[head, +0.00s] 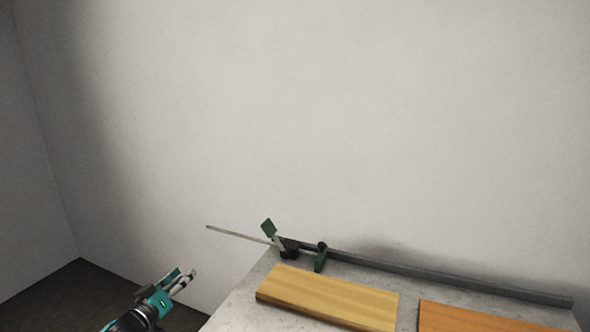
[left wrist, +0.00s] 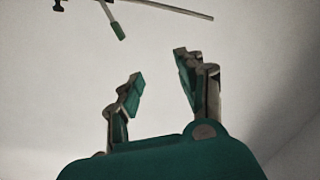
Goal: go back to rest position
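My left gripper (head: 183,279) is at the lower left in the head view, off the left side of the table and apart from everything on it. In the left wrist view its two fingers (left wrist: 160,80) stand apart with nothing between them, so it is open and empty. Behind the fingers in that view is pale wall, with part of the clamp (left wrist: 118,30) at the top. My right gripper is in neither view.
A grey table (head: 240,305) carries a yellowish board (head: 325,295) and an orange board (head: 470,318). A green-and-black bar clamp (head: 290,248) lies at its back left, its bar sticking out past the edge. A metal rail (head: 450,277) runs along the wall.

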